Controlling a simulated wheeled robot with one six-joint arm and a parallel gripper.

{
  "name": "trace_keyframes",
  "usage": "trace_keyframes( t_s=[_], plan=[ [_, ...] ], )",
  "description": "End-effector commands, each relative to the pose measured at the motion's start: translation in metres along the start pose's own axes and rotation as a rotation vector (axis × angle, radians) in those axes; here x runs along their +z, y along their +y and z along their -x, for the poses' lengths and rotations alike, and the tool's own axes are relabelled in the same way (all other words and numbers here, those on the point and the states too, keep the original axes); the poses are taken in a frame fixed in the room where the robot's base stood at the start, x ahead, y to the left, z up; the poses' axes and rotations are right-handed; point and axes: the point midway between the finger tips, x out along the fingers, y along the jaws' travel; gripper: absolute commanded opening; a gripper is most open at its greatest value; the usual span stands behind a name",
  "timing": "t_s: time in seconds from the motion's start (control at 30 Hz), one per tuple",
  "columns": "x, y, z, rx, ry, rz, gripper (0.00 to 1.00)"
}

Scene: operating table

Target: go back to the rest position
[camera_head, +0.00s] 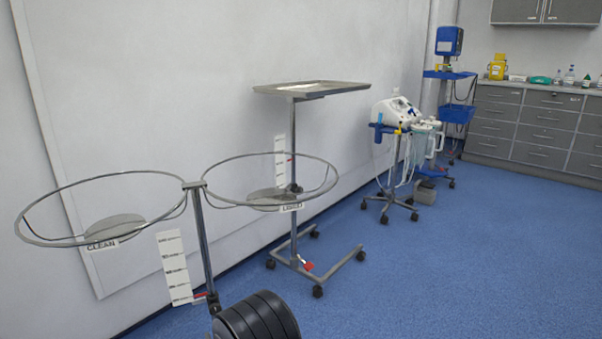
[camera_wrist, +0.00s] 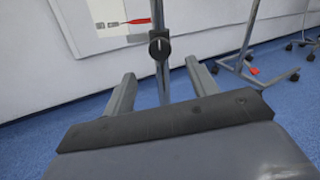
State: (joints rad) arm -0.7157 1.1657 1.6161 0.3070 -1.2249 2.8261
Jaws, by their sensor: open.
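My gripper (camera_wrist: 159,68) shows in the wrist view with its two grey fingers apart and nothing held between them. A metal pole with a black knob (camera_wrist: 159,46) lines up with the gap between the fingers. I cannot tell how far beyond the fingertips it stands. In the head view, my gripper's fingers are not visible.
A two-ring stand (camera_head: 203,238) is close at the left; one label reads CLEAN. Behind it are a wheeled tray table (camera_head: 340,87) and a medical device on a wheeled stand (camera_head: 396,110). Grey cabinets (camera_head: 543,130) line the back right. Blue floor (camera_head: 480,260) is clear at right.

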Motion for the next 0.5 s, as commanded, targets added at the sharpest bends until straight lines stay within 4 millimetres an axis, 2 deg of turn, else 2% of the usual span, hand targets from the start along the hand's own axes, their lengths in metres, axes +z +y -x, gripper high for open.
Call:
trace_keyframes(
  t_s=[0.13, 0.5],
  plan=[
    [0.002, 0.0, 0.03, 0.003, 0.003, 0.002, 0.55],
    [-0.002, 0.0, -0.042, -0.002, -0.004, -0.002, 0.55]
  ],
)
